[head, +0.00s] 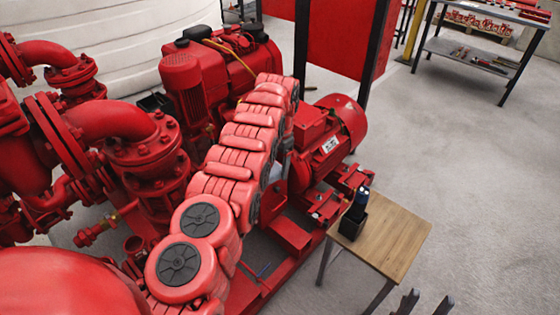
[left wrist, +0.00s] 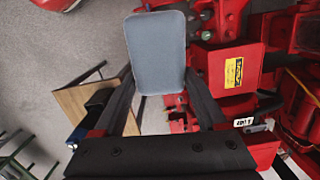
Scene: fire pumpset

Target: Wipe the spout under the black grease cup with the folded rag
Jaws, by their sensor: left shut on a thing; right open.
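The folded rag (left wrist: 157,45) is a flat grey-blue pad in the left wrist view. My left gripper (left wrist: 158,82) is shut on it, one black finger on each side, and the rag sticks out beyond the fingertips. In the head view my red left arm hides most of this gripper, near the red motor (head: 335,125). I cannot make out the black grease cup or its spout in either view. My right gripper (head: 425,302) shows only as two dark fingertips at the bottom edge of the head view, open and empty, near the small table.
A small wooden table (head: 392,240) holds a black box (head: 352,222) with a dark blue item (head: 361,197). Red pump pipes (head: 115,120) crowd the left. A steel workbench (head: 470,52) stands at the back right. The grey floor (head: 460,150) is clear between.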

